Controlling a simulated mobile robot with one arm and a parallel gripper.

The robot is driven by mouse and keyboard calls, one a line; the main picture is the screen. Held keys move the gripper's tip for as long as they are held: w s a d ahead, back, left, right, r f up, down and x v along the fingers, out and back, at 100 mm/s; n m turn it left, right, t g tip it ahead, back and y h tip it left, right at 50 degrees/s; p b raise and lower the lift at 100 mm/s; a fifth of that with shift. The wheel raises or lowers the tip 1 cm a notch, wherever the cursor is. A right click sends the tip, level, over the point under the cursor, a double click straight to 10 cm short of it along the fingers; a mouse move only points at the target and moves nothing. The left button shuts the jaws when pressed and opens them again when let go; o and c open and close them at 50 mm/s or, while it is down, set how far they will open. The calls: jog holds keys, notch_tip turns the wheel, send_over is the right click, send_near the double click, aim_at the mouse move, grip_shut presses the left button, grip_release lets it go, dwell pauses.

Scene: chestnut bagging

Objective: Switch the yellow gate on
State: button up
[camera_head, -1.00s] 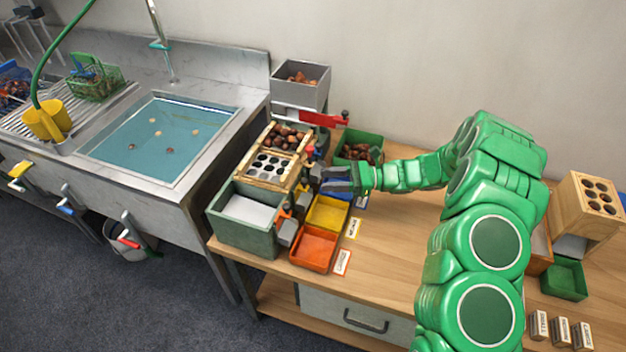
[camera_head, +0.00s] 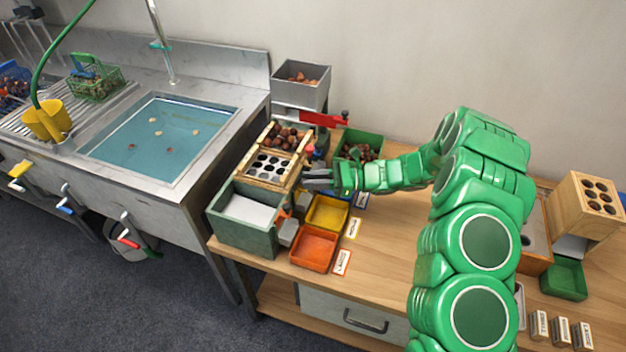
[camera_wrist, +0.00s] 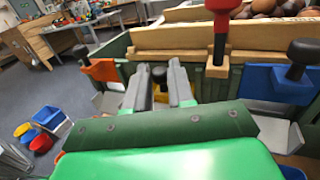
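The yellow gate (camera_wrist: 161,97) shows in the wrist view as a small yellow patch with a black knob (camera_wrist: 159,74) above it, low on the green sorter's side. My gripper (camera_wrist: 160,69) is open, its two grey-padded fingers on either side of the knob in the picture. Gaps show between the knob and the fingers; I cannot tell whether the knob is between the tips or just beyond them. In the head view, my gripper (camera_head: 306,179) is at the sorter's right side, above and behind the yellow bin (camera_head: 327,213), and the yellow gate is not clear.
The orange gate (camera_wrist: 103,71) is left of my fingers and the blue gate (camera_wrist: 270,84) right. A red upright handle (camera_wrist: 222,35) stands close by. An orange bin (camera_head: 314,250) and a green bin of chestnuts (camera_head: 343,140) flank the area. Open bench lies right.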

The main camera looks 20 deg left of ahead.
grip_shut()
jog(key=shift+r, duration=1.85)
jog(key=o, duration=0.7)
grip_release()
jog(key=shift+c, duration=0.2)
jog(key=v, duration=0.7)
jog(key=shift+w+d, duration=0.15)
jog(key=shift+d, duration=0.2)
